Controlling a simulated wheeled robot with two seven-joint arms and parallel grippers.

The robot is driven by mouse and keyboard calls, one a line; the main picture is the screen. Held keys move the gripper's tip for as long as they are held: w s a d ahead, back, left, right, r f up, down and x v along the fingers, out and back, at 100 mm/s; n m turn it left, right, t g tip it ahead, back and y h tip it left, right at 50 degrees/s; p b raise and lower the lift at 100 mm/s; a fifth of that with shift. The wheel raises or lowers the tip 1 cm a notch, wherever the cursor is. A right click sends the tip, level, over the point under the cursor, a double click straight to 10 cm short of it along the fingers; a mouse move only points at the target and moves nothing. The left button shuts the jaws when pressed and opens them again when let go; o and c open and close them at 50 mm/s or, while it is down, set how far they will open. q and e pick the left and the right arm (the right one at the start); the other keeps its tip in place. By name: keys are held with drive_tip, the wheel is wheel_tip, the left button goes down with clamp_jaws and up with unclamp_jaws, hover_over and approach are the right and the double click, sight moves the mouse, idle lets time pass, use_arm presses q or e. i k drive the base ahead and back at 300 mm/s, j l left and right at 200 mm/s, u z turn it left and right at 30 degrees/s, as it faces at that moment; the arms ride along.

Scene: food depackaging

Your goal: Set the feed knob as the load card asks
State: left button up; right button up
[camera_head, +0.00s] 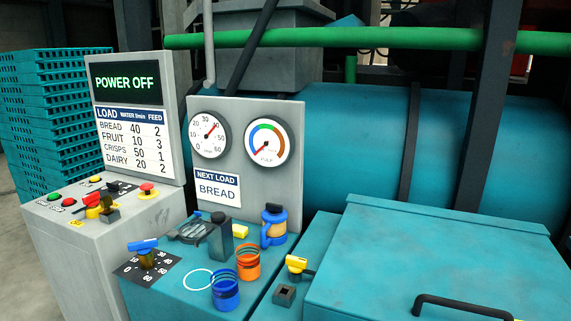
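Neither of my grippers is in view. The load card (217,191) on the grey gauge panel reads NEXT LOAD, BREAD. The load table (130,138) under the screen lists bread with water 40 and feed 2. A blue-handled knob (144,246) stands on a black dial plate with white numbers, on the teal bench. A red-and-yellow handle (93,203) and a small dark knob (110,215) sit on the grey console. A yellow-topped handle (297,264) stands further right. No feed label is readable, so I cannot tell which is the feed knob.
The screen (124,82) reads POWER OFF. The left gauge (209,135) needle points near 40; the pulp gauge (267,142) needle points down-left. A teal lid (440,255) fills the right.

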sight(113, 187)
drive_tip(key=i+j+u, duration=0.4)
drive_tip(key=j, duration=0.25)
drive_tip(key=i+j+u, duration=0.35)
drive_tip(key=i+j, duration=0.15)
